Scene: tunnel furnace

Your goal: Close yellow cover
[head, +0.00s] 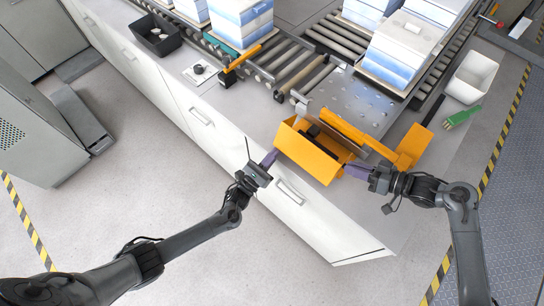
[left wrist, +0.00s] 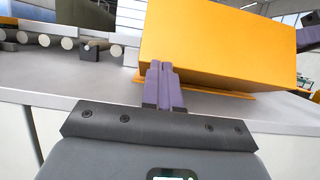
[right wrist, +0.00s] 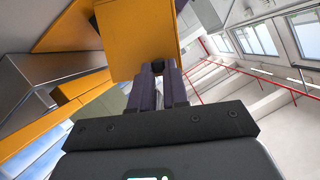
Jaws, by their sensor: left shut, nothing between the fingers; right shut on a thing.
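The yellow cover (head: 318,163) is an orange-yellow box-like shell at the front edge of the work counter. Its upper side looks open, with dark parts inside. My right gripper (head: 350,170) is at the cover's right end, shut on its edge; the exact contact is hard to see. In the right wrist view a yellow panel (right wrist: 138,30) rises just beyond the fingers. My left gripper (head: 271,157) is shut and empty, beside the cover's left end. In the left wrist view its closed fingers (left wrist: 160,72) stand in front of the cover's large face (left wrist: 220,45).
A perforated metal plate (head: 350,100) and yellow bars (head: 352,134) lie behind the cover. Roller conveyors with stacked blue-white blocks (head: 400,45) are further back. A white bin (head: 471,77) and green item (head: 462,116) are at right. The floor in front is clear.

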